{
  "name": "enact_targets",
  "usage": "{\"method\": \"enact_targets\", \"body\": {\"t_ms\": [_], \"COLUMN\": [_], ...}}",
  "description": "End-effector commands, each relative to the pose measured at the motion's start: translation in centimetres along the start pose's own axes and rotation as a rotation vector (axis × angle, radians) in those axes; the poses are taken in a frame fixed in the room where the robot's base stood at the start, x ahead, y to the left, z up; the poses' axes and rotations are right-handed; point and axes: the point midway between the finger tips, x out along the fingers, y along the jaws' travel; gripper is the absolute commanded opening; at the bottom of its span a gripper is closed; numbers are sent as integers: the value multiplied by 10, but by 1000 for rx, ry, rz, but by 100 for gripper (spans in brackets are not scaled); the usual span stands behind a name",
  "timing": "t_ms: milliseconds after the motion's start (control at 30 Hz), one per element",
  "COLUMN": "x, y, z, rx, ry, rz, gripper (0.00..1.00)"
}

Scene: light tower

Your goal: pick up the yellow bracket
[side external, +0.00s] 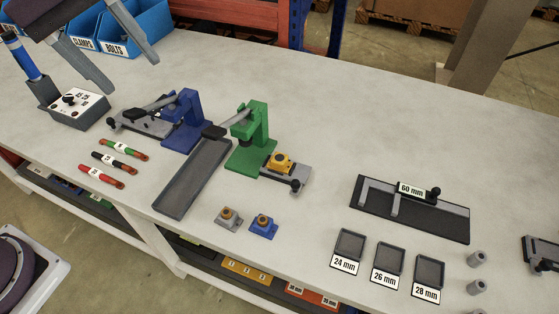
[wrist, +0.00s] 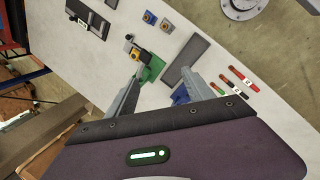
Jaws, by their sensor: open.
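The yellow bracket (side external: 281,160) sits on a grey clamp fixture (side external: 287,176) in front of the green press (side external: 249,138), at the middle of the table. It also shows small in the wrist view (wrist: 136,54), up and left of the space between my fingers. My gripper (side external: 132,77) is open and empty at the top left of the side view, above the table and well away from the bracket. In the wrist view its two fingers are spread, one over part of the green press and one by the blue press (wrist: 180,95).
A blue press (side external: 185,122), a control box (side external: 78,108) and blue bins (side external: 128,42) are at left. The back right of the table is clear.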

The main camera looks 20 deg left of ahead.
Motion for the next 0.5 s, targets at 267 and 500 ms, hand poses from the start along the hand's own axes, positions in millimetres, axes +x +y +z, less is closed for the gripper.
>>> {"method": "enact_targets", "body": {"t_ms": [267,500], "x": [177,286], "y": [120,145], "z": [-40,-11], "rx": [-688,-867], "ry": [46,192], "rz": [-216,-282], "gripper": [61,61]}}
